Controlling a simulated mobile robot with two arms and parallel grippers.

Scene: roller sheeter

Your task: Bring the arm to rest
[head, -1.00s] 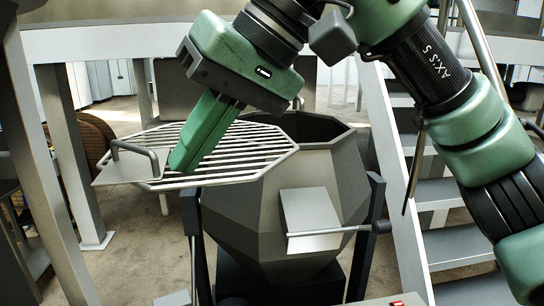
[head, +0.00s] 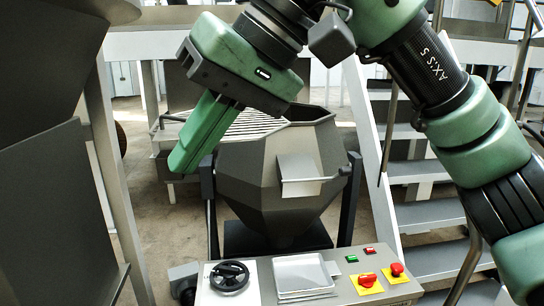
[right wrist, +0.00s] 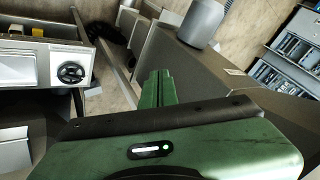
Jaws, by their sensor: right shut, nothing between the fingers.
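My right arm comes in from the right in the head view, bent high across the top of the picture. Its green right gripper (head: 188,160) hangs down and to the left, with its fingers together and nothing between them. In the picture it overlaps the left side of the grey drum; it looks nearer to me than the drum. In the right wrist view the closed green fingers (right wrist: 158,82) point away from the camera over bare floor and grey machine parts. My left gripper is not in view.
A grey faceted drum (head: 265,180) with a slatted grate (head: 258,124) stands ahead. A control panel (head: 240,290) with a black handwheel (head: 229,276) and red buttons is in front. Metal stairs (head: 425,215) are at right. A dark machine (head: 50,190) fills the left edge.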

